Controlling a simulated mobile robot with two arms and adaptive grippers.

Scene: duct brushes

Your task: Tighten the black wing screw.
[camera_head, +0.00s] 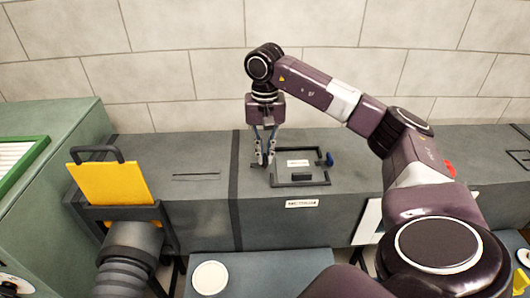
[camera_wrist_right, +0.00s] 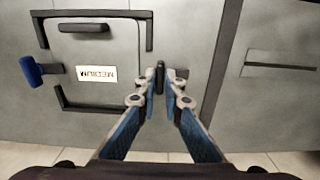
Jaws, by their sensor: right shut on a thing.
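The black wing screw (camera_wrist_right: 160,76) is a small dark upright piece at the edge of the hatch in the right wrist view. My right gripper (camera_wrist_right: 163,88) has its fingertips on both sides of it and is shut on it. In the head view my right gripper (camera_head: 264,163) points down at the left side of the hatch frame (camera_head: 300,184), and its fingers hide the black screw. A blue wing screw (camera_head: 329,158) stands at the opposite side of the hatch; it also shows in the right wrist view (camera_wrist_right: 31,70). My left gripper is not in view.
The hatch sits on a long grey duct (camera_head: 200,190) along a tiled wall. It has a white label (camera_head: 298,163) and a black handle (camera_head: 302,177). A yellow panel (camera_head: 112,184) in a dark slot stands at the left. A green-rimmed tray (camera_head: 20,156) is at far left.

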